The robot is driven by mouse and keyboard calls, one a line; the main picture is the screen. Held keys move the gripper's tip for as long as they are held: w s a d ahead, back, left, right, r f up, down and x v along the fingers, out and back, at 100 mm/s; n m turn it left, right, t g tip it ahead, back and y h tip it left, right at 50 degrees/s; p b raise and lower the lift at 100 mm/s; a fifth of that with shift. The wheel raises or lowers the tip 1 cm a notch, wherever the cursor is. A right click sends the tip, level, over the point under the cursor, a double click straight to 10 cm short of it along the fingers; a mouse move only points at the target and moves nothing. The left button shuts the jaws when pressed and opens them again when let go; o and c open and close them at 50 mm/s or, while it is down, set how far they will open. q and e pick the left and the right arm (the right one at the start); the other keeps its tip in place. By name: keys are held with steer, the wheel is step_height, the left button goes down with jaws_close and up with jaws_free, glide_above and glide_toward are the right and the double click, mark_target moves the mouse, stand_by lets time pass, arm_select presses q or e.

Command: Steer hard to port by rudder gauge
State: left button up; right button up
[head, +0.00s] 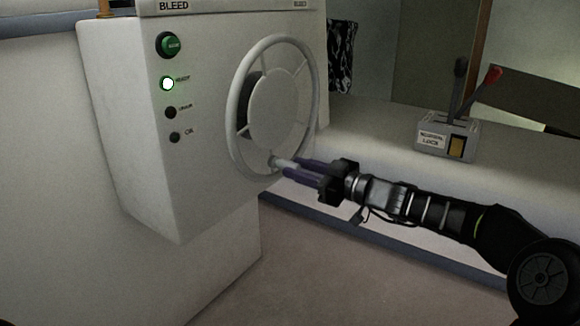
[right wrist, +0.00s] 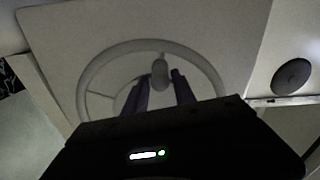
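The grey steering wheel (head: 234,128) is mounted on the right face of a white console and also shows in the right wrist view (right wrist: 95,72). A small light-grey spinner knob (head: 283,162) sticks out from its lower rim; it shows near the fingertips in the right wrist view (right wrist: 159,74). My right gripper (head: 298,171) is at this knob, its two purple fingers apart on either side of it. Narrow gaps seem to remain beside the knob in the right wrist view, so no firm grip shows. My left gripper is out of view. No rudder gauge is visible.
The white console (head: 150,130) carries a green button (head: 168,45), a lit green-white light (head: 167,84) and two dark buttons. A lever box (head: 446,136) with black and red-tipped levers stands on the ledge at right. The floor (head: 330,270) below is clear.

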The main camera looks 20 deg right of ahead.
steer(key=v, duration=0.4)
steer(key=shift+s+d, duration=0.15)
steer(key=shift+s, duration=0.05)
stand_by(1.0)
